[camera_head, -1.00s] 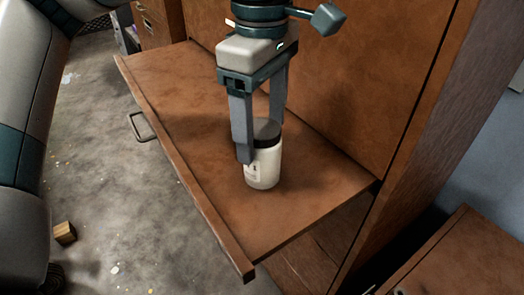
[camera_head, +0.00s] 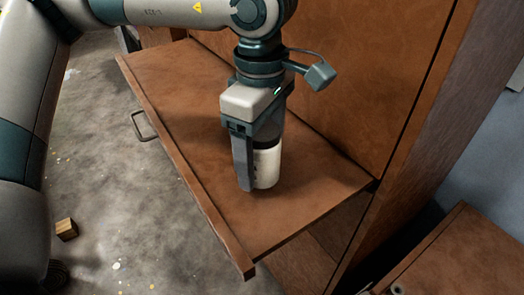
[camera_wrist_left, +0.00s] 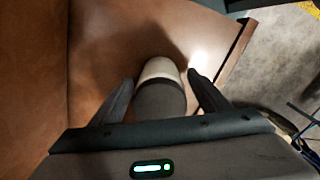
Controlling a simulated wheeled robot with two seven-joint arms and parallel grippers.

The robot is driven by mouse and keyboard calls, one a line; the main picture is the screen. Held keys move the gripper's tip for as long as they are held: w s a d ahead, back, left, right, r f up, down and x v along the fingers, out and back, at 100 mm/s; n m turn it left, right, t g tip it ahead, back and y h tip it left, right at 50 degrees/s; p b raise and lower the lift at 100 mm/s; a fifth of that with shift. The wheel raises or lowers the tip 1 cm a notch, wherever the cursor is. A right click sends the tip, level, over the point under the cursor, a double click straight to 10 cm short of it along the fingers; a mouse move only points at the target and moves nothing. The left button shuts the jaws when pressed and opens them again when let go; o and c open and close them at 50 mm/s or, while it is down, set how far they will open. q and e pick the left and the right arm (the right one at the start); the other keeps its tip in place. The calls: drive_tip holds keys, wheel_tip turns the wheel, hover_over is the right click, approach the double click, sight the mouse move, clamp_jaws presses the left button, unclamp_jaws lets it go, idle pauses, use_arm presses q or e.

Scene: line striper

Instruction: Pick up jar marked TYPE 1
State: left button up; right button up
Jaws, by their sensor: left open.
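A white jar (camera_head: 267,166) with a dark lid stands upright on the brown fold-down shelf (camera_head: 205,180). My left gripper (camera_head: 262,185) points down over the jar, with its fingers on either side of it. In the left wrist view the jar (camera_wrist_left: 160,70) lies between the two fingers (camera_wrist_left: 160,85), with its dark lid toward the palm. The gripper is open. A finger hides part of the jar in the head view, and I cannot read its label now. My right gripper is not in view.
The cabinet's upright back panel (camera_head: 350,80) rises close behind the jar. A small wooden block (camera_head: 66,229) lies on the floor. The shelf left of the jar is clear.

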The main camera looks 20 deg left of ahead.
sight(266, 130)
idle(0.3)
use_arm(q)
drive_tip(key=c, duration=1.5)
drive_tip(key=shift+r, duration=0.15)
